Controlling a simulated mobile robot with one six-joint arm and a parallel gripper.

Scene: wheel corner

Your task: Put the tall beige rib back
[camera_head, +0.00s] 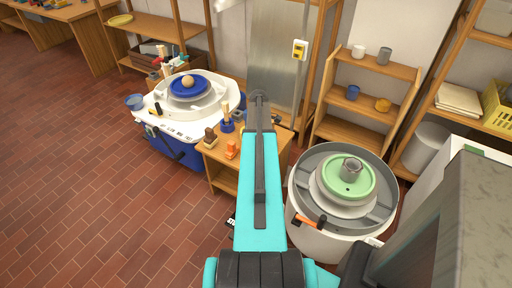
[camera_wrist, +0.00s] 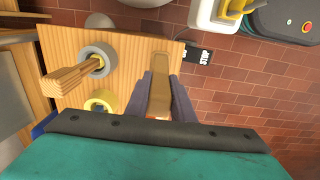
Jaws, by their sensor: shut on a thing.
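The tall beige rib (camera_wrist: 162,88) is a long, narrow tan piece in the wrist view. My gripper (camera_wrist: 161,78) is shut on it, with one dark finger on each side. Behind it is a light wooden table top (camera_wrist: 126,64), and its far end shows near that top's edge. I cannot tell whether the rib touches the wood. A grey round holder (camera_wrist: 107,70) with wooden sticks stands left of the gripper, with a yellow ring-shaped thing (camera_wrist: 104,96) below it. In the head view my arm hides the gripper and the rib.
In the head view, a small wooden table (camera_head: 222,170) bears a blue pot of tools (camera_head: 227,126), a brown block (camera_head: 210,139) and an orange thing (camera_head: 231,150). A potter's wheel with a green disc (camera_head: 336,188) stands right, a blue-and-white wheel (camera_head: 177,125) left. Brick floor is clear at left.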

